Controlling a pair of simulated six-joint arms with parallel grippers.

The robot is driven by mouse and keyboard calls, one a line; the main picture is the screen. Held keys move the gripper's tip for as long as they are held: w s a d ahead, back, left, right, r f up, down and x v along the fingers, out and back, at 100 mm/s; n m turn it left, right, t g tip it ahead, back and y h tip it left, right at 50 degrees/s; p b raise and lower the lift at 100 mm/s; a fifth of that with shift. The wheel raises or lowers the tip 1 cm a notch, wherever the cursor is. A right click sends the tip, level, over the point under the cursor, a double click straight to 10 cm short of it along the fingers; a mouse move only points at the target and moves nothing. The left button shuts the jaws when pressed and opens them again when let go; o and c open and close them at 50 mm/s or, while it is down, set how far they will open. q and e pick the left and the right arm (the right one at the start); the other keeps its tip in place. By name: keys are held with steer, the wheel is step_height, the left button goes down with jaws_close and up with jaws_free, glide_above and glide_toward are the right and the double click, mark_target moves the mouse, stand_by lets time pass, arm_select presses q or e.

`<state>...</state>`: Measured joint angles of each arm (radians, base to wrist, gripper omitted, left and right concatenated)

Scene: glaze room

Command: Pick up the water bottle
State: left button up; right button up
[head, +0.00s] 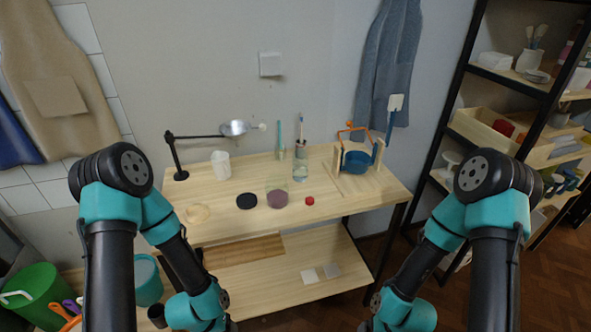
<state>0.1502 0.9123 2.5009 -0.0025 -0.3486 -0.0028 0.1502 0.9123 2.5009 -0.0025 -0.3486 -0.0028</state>
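A clear, see-through vessel (300,173) stands upright near the back of the wooden table, right of centre. It looks like the water bottle, but it is too small to be sure. A small red round piece (309,201) lies on the table in front of it. My two arms come in from the left and right and bend down toward the bottom edge. Both grippers are out of view, and no gripper shows near the vessel.
Behind the vessel stand a dark cup with brushes (301,150) and a greenish holder. A purple disc (277,200), black disc (247,201), white cup (221,166) and lamp (233,128) are to the left.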

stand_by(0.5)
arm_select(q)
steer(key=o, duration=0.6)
